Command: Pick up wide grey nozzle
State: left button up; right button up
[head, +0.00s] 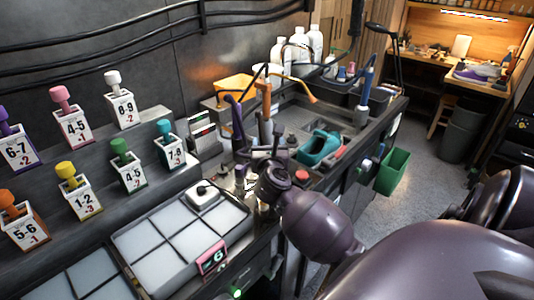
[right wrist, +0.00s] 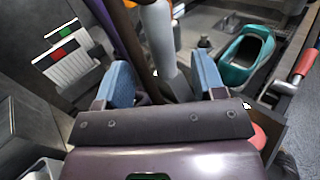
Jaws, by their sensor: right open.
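In the right wrist view a light grey tapered piece (right wrist: 163,45), which looks like the wide grey nozzle, stands upright between the two blue fingertips of my right gripper (right wrist: 160,85). The fingers are open, with a gap visible on both sides of it. A dark rod and a purple tool (right wrist: 122,30) stand just left of it. In the head view my right gripper (head: 264,158) is at the near left end of the sink bench, and the grey piece is hard to make out among the tools there. My left gripper is in neither view.
An orange-handled tool (head: 263,100) stands close by. A white-topped tray (head: 165,240) and numbered holders (head: 88,190) are left. A green bin (head: 393,172) hangs right.

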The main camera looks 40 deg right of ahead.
aim_at(268, 135)
jog(key=shift+x, duration=3.25)
grip_shut()
